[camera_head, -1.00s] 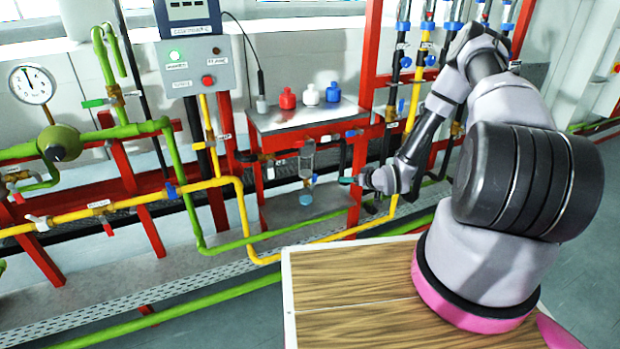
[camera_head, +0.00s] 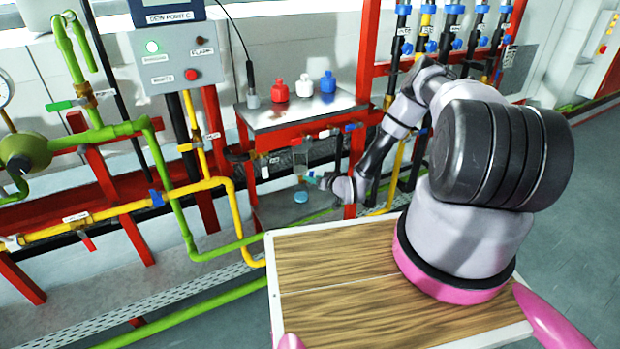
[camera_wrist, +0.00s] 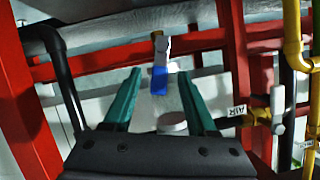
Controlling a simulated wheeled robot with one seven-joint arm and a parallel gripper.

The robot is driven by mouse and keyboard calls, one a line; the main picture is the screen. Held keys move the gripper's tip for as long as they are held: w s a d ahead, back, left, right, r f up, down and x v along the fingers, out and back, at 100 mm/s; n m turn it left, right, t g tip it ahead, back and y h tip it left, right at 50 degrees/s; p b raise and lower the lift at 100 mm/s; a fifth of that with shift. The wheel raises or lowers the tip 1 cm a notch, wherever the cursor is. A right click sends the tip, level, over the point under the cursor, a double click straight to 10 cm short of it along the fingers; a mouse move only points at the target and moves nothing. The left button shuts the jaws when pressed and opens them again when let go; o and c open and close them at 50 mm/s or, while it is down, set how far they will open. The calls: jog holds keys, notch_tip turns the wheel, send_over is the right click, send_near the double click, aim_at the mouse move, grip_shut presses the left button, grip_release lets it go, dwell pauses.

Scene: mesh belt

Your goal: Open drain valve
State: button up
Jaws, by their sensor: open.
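A clear sampling cylinder (camera_head: 300,155) hangs under the red-framed metal shelf, above a small blue round piece (camera_head: 301,197). My gripper (camera_head: 312,178) is just right of the cylinder's lower end; its teal fingertips show there, small. In the wrist view my gripper (camera_wrist: 160,95) is open, with a teal finger on each side. A pale clear body with a round white end (camera_wrist: 172,122) appears between the fingers, and a blue valve handle (camera_wrist: 159,80) shows beyond it. I cannot tell whether anything touches the fingers. Which part is the drain valve is unclear.
Red, white and blue bottles stand on the shelf (camera_head: 290,112). Red frame posts (camera_head: 364,60) and a yellow pipe (camera_head: 110,212) surround the work area. In the wrist view a black tube (camera_wrist: 65,70) runs at left and an AIR tag (camera_wrist: 238,113) at right.

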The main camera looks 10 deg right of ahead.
jog(key=shift+x, duration=1.6)
jog(key=shift+c, duration=0.3)
grip_shut()
jog(key=shift+s+a+n+h, duration=0.15)
jog(key=shift+a+n+h, duration=0.25)
jog(key=shift+n, duration=0.1)
jog(key=shift+n+h, duration=0.3)
jog(key=shift+n, duration=0.3)
jog(key=shift+o, duration=0.3)
grip_release()
